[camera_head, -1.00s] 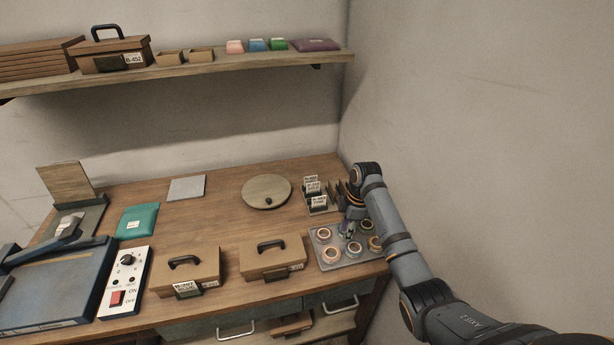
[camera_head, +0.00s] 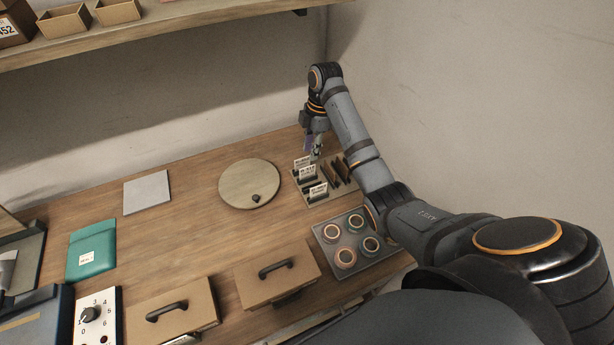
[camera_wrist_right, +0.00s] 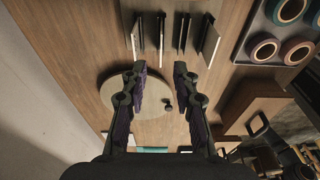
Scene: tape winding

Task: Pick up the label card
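Several white label cards with black print stand upright in a slotted rack (camera_head: 325,199) at the back right of the bench; the front card (camera_head: 318,191) and a middle card (camera_head: 308,174) show clearly. My right gripper (camera_head: 316,152) is above the rack's back end, pointing down. In the right wrist view the same gripper (camera_wrist_right: 159,69) is open with nothing between its fingers. The cards appear nearly edge-on beyond the fingertips there, with one white card (camera_wrist_right: 209,40) at the right. My left gripper is not in view.
A tray (camera_head: 330,240) of tape rolls sits in front of the rack. A round wooden disc (camera_head: 240,180) with a dark knob lies left of it. Two brown boxes (camera_head: 275,278) (camera_head: 172,308) stand at the front. A wall rises close on the right.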

